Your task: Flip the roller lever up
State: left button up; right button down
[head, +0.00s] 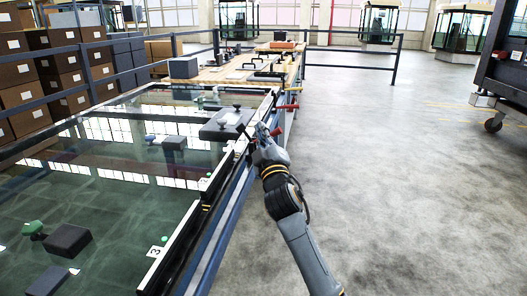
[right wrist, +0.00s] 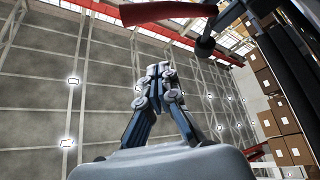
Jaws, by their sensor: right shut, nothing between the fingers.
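My right gripper (head: 262,130) is at the side rail of the glass-topped trolley, with its fingers shut and empty. In the right wrist view its fingers (right wrist: 158,72) meet and point up the picture. A red lever handle (head: 276,131) shows just beside the fingertips, and another red handle (head: 288,106) is farther along the rail. In the right wrist view a red bar (right wrist: 165,12) crosses the top, above the fingertips, with a black part (right wrist: 203,45) to its right. I cannot tell whether the fingers touch a lever. My left gripper is not in view.
The trolley's blue rail (head: 222,215) runs along the right side of the glass panes (head: 120,205). Grey blocks with knobs (head: 226,124) lie on the glass. A wooden bench (head: 240,72) is behind. Brown boxes (head: 68,82) stand at left.

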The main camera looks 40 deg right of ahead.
jog(key=v, duration=0.7)
jog(key=shift+f, duration=0.4)
jog(key=shift+a, duration=0.1)
